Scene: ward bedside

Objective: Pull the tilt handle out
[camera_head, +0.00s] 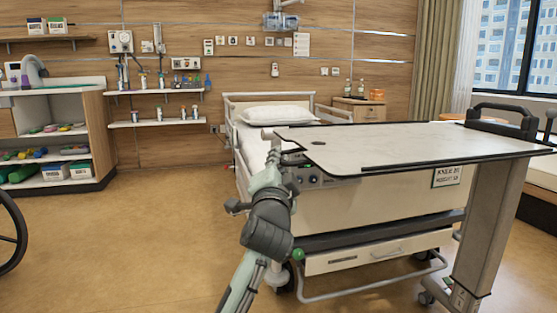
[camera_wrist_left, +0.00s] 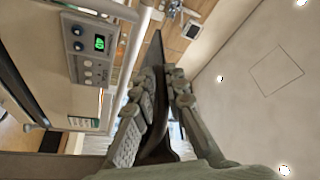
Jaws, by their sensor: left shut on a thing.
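My left gripper (camera_head: 273,157) is at the left edge of the overbed table's top (camera_head: 400,145). In the left wrist view, its two jointed fingers (camera_wrist_left: 163,100) are closed on a flat dark bar, which I take as the tilt handle (camera_wrist_left: 153,58). The bar runs up between the fingers and narrows away from the camera. My right gripper is not in view.
A hospital bed (camera_head: 380,205) stands behind and under the table top. Its control panel (camera_wrist_left: 92,48) with a green display is close to the left gripper. The table's column (camera_head: 490,230) stands at the right. The floor (camera_head: 130,240) at the left is open.

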